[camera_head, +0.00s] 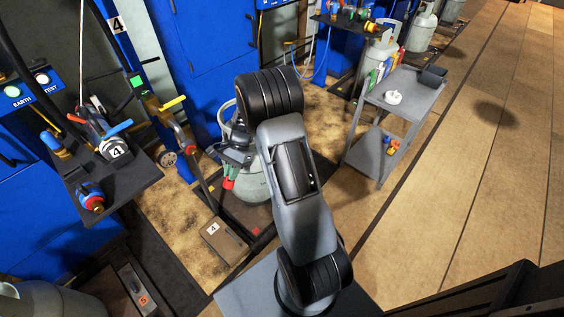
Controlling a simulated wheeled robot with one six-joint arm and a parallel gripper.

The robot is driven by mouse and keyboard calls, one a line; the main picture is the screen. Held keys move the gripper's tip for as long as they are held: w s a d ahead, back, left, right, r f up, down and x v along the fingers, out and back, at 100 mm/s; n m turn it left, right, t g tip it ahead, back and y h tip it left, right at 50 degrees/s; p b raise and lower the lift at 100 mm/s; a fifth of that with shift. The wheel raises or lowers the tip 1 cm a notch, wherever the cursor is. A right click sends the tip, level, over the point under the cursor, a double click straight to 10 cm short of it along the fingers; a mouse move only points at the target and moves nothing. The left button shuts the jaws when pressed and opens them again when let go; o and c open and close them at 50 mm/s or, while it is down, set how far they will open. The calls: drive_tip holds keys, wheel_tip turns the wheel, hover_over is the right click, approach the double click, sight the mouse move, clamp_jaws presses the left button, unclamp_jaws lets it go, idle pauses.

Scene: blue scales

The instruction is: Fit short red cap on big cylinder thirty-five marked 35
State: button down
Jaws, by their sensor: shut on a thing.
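A big grey-green cylinder (252,187) stands on the scale platform (263,222), left of my arm; my arm hides its right part. No number 35 can be read on it. My gripper (231,172) appears small and dark at the cylinder's upper left side, partly lost against its collar. It is shut on a small red piece, probably the short red cap (228,184). I cannot tell whether the red piece touches the cylinder. A green bit shows just above the red piece.
A dark shelf (128,187) with fittings and a box marked 4 is at left. A grey two-level trolley (408,104) stands at right. More cylinders (421,30) stand at the back. The wooden floor at right is clear.

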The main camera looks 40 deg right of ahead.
drive_tip(key=w+d+f+m+t+y+b, duration=0.45)
drive_tip(key=d+f+m+t+b, duration=0.4)
drive_tip(key=d+m+t, duration=0.35)
drive_tip(key=d+f+m+t+h+b, duration=0.2)
drive_tip(key=d+m+t+h+b, duration=0.3)
drive_tip(key=d, duration=0.7)
drive_tip(key=m+t+h, duration=0.2)
drive_tip(key=m+t, duration=0.1)
drive_tip(key=shift+d+h+b, duration=0.35)
drive_tip(key=shift+d+b, duration=0.05)
drive_tip(key=shift+f, duration=0.1)
drive_tip(key=shift+w, duration=0.15)
drive_tip(key=shift+w+a+b, duration=0.25)
drive_tip(key=shift+w+b, duration=0.05)
drive_tip(key=shift+w, duration=1)
drive_tip(key=shift+w+a+b, duration=0.3)
drive_tip(key=shift+w, duration=1)
drive_tip(key=shift+w+a+b, duration=0.25)
drive_tip(key=shift+w+b, duration=0.05)
drive_tip(key=shift+w, duration=1)
drive_tip(key=shift+w+a+b, duration=0.15)
drive_tip(key=shift+w+b, duration=0.2)
drive_tip(key=shift+w, duration=0.35)
drive_tip(key=shift+w+a+b, duration=0.1)
drive_tip(key=shift+w+b, duration=0.25)
drive_tip(key=shift+w, duration=0.3)
